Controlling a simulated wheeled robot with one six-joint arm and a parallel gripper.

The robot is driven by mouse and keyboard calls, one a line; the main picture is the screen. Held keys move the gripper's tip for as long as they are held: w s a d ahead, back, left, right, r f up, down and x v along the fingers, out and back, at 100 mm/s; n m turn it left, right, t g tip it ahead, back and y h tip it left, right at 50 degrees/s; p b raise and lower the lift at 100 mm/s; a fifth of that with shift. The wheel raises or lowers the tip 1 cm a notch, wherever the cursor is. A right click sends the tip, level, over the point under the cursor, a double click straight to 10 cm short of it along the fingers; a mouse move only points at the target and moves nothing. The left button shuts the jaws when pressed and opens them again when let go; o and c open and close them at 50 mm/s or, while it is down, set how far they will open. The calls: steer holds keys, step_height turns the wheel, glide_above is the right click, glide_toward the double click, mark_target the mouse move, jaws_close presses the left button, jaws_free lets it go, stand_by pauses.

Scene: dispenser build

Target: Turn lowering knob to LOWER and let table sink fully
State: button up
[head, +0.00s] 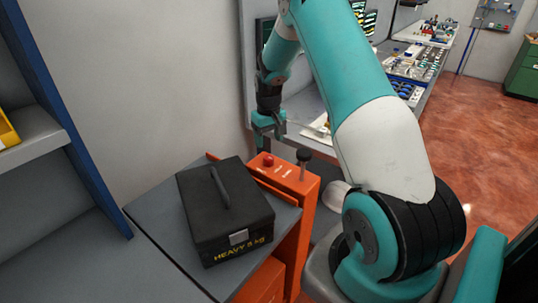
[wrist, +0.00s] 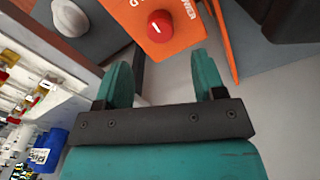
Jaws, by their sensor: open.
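The red lowering knob (head: 267,160) sits on top of the orange post (head: 308,186) of the lift table. In the wrist view the knob (wrist: 160,26) is round with a white pointer mark, and part of the lettering beside it ends in "WER". My gripper (head: 268,135) is open and empty, a little above and apart from the knob. Its two teal fingers (wrist: 161,70) show in the wrist view, with the knob ahead between their lines. The grey table top (head: 155,212) carries a black case (head: 226,215) marked "HEAVY" and a kg figure.
A white rounded object (head: 334,195) is behind the post. A workbench (head: 418,60) with many small parts runs along the back right. A blue-edged shelf (head: 75,115) stands at left.

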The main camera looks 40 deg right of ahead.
mark_target(269, 157)
step_height(269, 157, down, 8)
steer(key=shift+f+p, duration=0.15)
steer(key=shift+p, duration=0.8)
steer(key=shift+c, duration=0.2)
steer(key=c, duration=0.9)
